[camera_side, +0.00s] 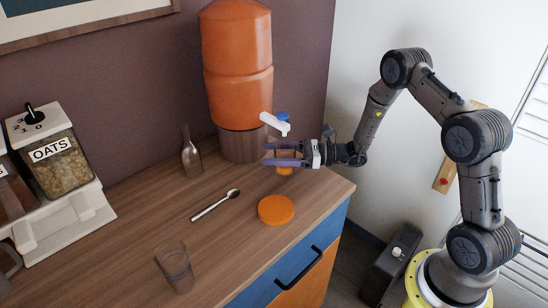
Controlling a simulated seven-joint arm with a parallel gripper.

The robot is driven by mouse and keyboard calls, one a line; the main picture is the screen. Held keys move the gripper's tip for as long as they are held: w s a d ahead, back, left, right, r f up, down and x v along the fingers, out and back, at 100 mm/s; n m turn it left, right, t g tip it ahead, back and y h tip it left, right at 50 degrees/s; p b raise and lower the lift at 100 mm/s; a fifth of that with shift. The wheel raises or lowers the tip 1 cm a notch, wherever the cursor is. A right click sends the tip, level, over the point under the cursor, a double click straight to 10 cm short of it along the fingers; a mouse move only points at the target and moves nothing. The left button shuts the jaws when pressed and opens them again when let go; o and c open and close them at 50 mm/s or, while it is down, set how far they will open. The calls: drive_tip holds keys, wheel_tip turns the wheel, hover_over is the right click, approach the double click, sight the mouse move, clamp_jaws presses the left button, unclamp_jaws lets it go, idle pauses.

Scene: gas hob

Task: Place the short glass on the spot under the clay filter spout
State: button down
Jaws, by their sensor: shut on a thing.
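The clay filter (237,65) is a large orange vessel on a brown wooden stand (242,146). Its white spout (274,124) with a blue tap sticks out at the right. My gripper (283,153) is just below the spout, shut on a small see-through thing that looks like the short glass (287,154). The fingers hide much of it, and I cannot tell whether it touches the counter. A small orange patch (285,171) shows just under the fingers; it may be the spot under the spout, mostly hidden.
An orange disc (276,210) lies on the counter in front of my gripper. A clear glass (175,265) stands near the front. A spoon (215,205) and a glass bottle (190,155) are left of the gripper. An oats dispenser (52,155) stands far left. The middle counter is mostly clear.

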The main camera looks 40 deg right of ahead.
drive_tip(key=shift+f, duration=0.65)
drive_tip(key=shift+f, duration=0.1)
unclamp_jaws()
drive_tip(key=shift+f, duration=0.1)
